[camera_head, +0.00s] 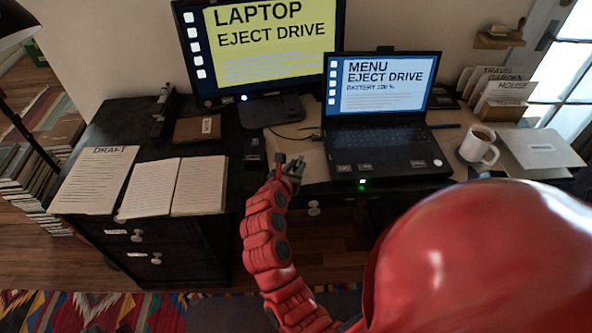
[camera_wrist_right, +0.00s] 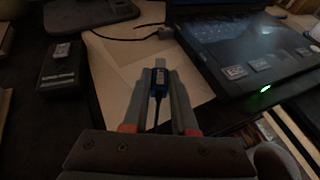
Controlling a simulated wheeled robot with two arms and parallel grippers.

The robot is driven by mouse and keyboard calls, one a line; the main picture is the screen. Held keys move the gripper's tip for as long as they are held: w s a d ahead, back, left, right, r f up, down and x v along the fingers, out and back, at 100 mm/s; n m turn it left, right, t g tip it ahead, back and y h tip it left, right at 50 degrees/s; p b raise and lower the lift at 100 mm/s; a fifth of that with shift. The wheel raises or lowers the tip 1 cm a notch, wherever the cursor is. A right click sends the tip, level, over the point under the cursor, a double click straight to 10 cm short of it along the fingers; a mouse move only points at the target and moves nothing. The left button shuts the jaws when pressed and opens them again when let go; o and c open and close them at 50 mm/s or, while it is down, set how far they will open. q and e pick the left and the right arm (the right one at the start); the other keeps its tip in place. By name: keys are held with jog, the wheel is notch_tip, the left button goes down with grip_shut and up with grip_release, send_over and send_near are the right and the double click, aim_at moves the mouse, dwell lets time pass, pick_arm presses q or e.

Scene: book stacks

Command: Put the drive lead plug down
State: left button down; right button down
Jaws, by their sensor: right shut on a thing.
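My right gripper (camera_head: 290,168) is above the front edge of the desk, just left of the laptop. In the right wrist view my right gripper (camera_wrist_right: 157,80) is shut on the drive lead plug, a small blue plug (camera_wrist_right: 158,82) with a pale tip and a dark lead running back between the fingers. A black box with a label (camera_wrist_right: 62,82), which looks like the drive, sits to the left; it also shows in the head view (camera_head: 254,152). The open laptop (camera_head: 378,140) stands to the right, its screen reading "MENU EJECT DRIVE". My left gripper is not in view.
A monitor (camera_head: 265,50) stands behind. An open notebook (camera_head: 175,187) and a draft sheet (camera_head: 95,180) lie left. A pale sheet (camera_wrist_right: 125,70) lies bare beyond the plug.

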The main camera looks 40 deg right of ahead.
notch_tip(320, 180, down, 2)
jog(key=shift+f, duration=0.15)
jog(key=shift+f+b, duration=0.4)
jog(key=shift+f, duration=0.15)
jog(key=c, duration=0.7)
grip_release()
jog(key=shift+r, duration=0.1)
